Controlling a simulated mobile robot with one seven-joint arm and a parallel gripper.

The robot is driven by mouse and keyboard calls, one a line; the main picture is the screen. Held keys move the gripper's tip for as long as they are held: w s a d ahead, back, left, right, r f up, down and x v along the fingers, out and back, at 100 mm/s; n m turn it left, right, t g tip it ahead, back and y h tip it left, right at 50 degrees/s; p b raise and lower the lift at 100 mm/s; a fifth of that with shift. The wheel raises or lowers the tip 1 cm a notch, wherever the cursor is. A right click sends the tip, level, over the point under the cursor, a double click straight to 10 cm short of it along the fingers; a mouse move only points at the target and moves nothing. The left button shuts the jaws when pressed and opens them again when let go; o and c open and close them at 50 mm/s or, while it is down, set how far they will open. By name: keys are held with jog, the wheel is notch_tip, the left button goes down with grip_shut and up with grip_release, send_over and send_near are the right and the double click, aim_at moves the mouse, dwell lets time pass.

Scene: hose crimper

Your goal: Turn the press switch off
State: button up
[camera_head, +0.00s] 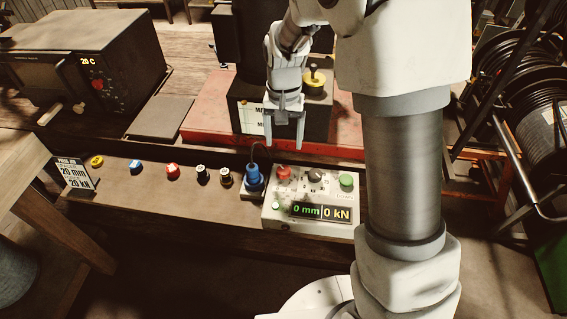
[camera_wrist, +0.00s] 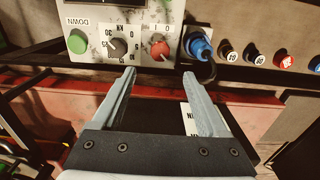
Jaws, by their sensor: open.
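The press control box (camera_head: 312,226) is pale and stands at the right end of a long bench. Its red switch knob (camera_head: 283,173) is at the upper left in the head view. The wrist view shows the box upside down, with the red knob (camera_wrist: 160,50) beside "I" and "O" marks; which mark it points to is unclear. A black selector knob (camera_head: 316,177) and a green button (camera_head: 346,181) sit beside it. The display (camera_head: 320,212) reads 0 mm and 0 kN. My gripper (camera_head: 283,143) is open and empty, behind and above the box. In the wrist view its fingertips (camera_wrist: 159,73) lie apart from the red knob.
A blue plug (camera_head: 254,178) with a cable stands close left of the box. Several small coloured caps and a sign (camera_head: 74,173) line the bench (camera_head: 135,192) further left. The press (camera_head: 315,123) on its red base (camera_head: 205,118) is behind. A hose reel (camera_head: 545,115) stands right.

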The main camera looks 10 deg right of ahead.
aim_at(284, 169)
notch_tip(284, 169, down, 11)
jog(key=shift+r, duration=0.1)
dwell(0.3)
grip_shut()
